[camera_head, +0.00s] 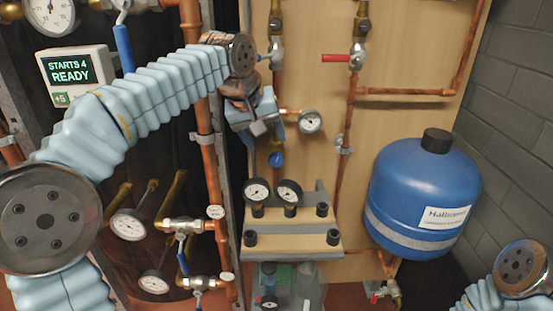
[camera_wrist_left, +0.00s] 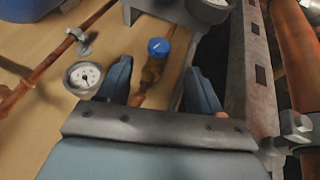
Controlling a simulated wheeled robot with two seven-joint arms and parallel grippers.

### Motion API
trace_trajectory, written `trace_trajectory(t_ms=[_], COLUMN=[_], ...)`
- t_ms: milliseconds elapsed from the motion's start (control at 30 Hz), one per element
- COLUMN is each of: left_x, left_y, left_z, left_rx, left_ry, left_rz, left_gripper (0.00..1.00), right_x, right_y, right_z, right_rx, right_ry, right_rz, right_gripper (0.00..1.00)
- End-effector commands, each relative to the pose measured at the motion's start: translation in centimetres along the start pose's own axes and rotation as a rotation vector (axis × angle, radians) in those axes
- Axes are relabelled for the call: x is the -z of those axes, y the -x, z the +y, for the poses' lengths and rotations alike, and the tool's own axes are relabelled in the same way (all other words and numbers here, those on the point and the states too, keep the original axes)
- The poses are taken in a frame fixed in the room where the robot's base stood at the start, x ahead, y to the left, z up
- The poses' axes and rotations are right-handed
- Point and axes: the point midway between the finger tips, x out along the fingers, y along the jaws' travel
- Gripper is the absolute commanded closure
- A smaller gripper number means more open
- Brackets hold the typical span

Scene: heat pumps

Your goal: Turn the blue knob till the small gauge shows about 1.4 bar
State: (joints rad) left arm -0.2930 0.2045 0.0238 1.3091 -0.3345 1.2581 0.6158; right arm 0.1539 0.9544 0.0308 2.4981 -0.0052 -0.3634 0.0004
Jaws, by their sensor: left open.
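The blue knob (camera_head: 276,158) sits on a brass valve on the wooden panel, just below my left gripper (camera_head: 264,131). In the left wrist view the blue knob (camera_wrist_left: 158,47) shows ahead of the open fingers of my left gripper (camera_wrist_left: 158,68), roughly in line with the gap between them. The fingers are apart from the knob and hold nothing. The small gauge (camera_head: 310,121) is white-faced and sits right of the gripper; it also shows in the left wrist view (camera_wrist_left: 84,76). Its reading is too small to tell. My right gripper is out of view.
A small shelf (camera_head: 300,245) with two gauges stands below the knob. A blue tank (camera_head: 420,195) is at the right. A red-handled valve (camera_head: 340,58) sits higher up. Copper pipes and a metal upright (camera_wrist_left: 238,80) run close beside the left gripper.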

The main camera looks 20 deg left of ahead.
Motion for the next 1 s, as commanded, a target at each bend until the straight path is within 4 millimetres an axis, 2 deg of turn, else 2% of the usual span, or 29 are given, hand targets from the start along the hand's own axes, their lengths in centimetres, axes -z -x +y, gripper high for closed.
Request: trace_trajectory(t_ms=[33, 200, 400, 533, 800, 867, 1000], left_x=[-0.1, -0.1, -0.1, 0.0, 0.0, 0.0, 0.0], left_y=[-1.4, -5.2, -8.1, -8.9, -9.0, -9.0, -9.0], left_z=[-0.1, -0.1, 0.0, 0.0, 0.0, 0.0, 0.1], left_rx=[0.003, 0.002, 0.001, 0.000, -0.001, -0.001, -0.001], left_ry=[0.000, -0.001, -0.002, -0.002, -0.002, -0.002, -0.002], left_rz=[-0.004, -0.004, -0.003, -0.001, 0.000, 0.000, 0.000], left_gripper=[0.35, 0.35, 0.35, 0.35, 0.35, 0.43, 0.64], right_x=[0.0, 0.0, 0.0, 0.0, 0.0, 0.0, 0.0], right_y=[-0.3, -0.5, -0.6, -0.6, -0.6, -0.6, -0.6], right_z=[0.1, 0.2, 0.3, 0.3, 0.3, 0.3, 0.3], right_rx=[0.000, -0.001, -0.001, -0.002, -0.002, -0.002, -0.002], right_ry=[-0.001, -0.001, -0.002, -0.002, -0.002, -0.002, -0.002], right_rz=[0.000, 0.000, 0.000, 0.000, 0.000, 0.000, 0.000], right_gripper=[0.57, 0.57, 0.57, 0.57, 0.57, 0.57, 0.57])
